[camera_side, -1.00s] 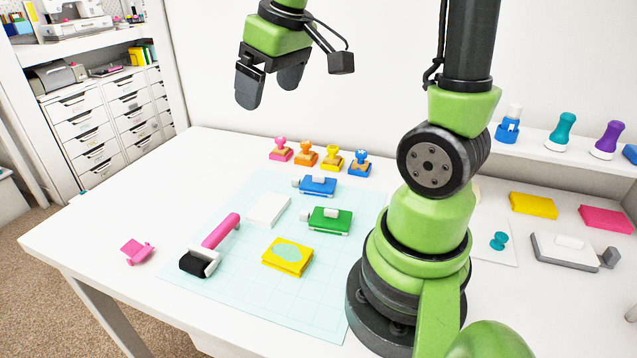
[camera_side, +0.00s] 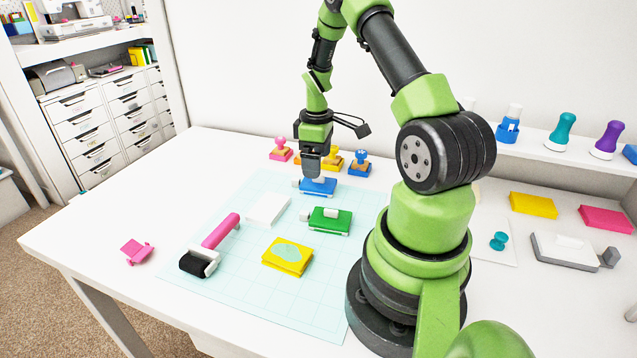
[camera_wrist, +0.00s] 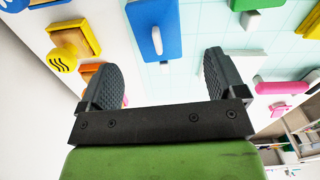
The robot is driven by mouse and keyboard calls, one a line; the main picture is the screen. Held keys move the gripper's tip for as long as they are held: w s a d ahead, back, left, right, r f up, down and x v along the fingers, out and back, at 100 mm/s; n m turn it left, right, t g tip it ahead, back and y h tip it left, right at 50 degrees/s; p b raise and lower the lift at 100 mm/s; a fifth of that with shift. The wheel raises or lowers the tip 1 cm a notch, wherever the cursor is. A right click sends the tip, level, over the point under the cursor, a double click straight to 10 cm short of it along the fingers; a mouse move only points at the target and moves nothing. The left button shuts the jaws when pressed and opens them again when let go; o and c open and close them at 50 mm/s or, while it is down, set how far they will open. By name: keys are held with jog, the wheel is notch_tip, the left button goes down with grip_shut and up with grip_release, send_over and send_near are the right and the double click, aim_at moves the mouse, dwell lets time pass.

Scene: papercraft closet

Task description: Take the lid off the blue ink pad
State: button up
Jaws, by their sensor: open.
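The blue ink pad (camera_side: 318,188) lies on the back edge of the pale grid mat, with a light handle on its lid. The lid looks in place on the pad. My gripper (camera_side: 312,170) points down just above the pad's handle in the side view and hides part of it. In the wrist view the blue lid (camera_wrist: 147,38) with its white handle (camera_wrist: 157,41) is ahead of my open gripper (camera_wrist: 165,80), roughly between the two fingers in line.
A green ink pad (camera_side: 330,220), a yellow pad (camera_side: 287,256), a white block (camera_side: 268,208) and a pink-handled roller (camera_side: 218,236) sit on the mat (camera_side: 225,290). Several stamps, including a blue one (camera_side: 360,163), stand close behind the blue pad. The mat's front is clear.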

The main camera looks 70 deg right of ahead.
notch_tip(320, 180, down, 5)
jog(key=shift+s+d+f, duration=0.1)
jog(key=shift+s+d, duration=0.05)
jog(key=c, duration=1)
